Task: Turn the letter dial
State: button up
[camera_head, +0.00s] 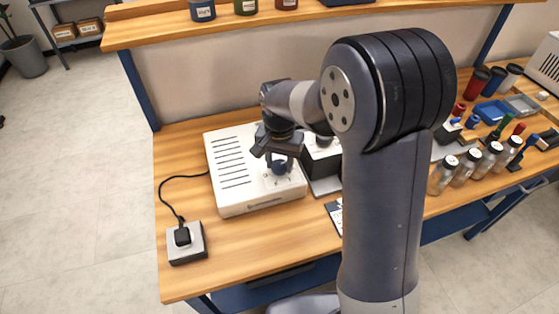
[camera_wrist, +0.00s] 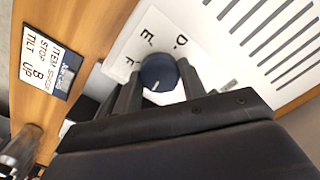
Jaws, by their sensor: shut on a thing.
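The letter dial (camera_wrist: 158,74) is a round dark blue knob with a pale pointer line, on a white panel of the white machine (camera_head: 226,166). Letters D, E and what looks like F show around it in the wrist view. In the head view the dial (camera_head: 279,168) sits on top of the machine under my gripper. My gripper (camera_wrist: 160,82) is shut on the dial, one finger on each side. The fingers and gripper body hide the lower part of the dial and the letters there.
A card (camera_wrist: 48,62) reading "ITEM STOP B TILT UP" lies beside the machine. A black and grey device (camera_head: 322,158) stands close to the machine's right. A power box (camera_head: 187,243) with a cable is at the front left. Jars (camera_head: 465,167) stand at the right.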

aim_at(279, 165)
jog(key=n, duration=0.5)
jog(key=shift+n, duration=2.4)
jog(key=o, duration=1)
jog(key=shift+c, duration=0.2)
jog(key=shift+r, duration=0.1)
notch_tip(279, 165, up, 11)
jog(key=shift+f, duration=0.2)
jog(key=shift+p, duration=0.3)
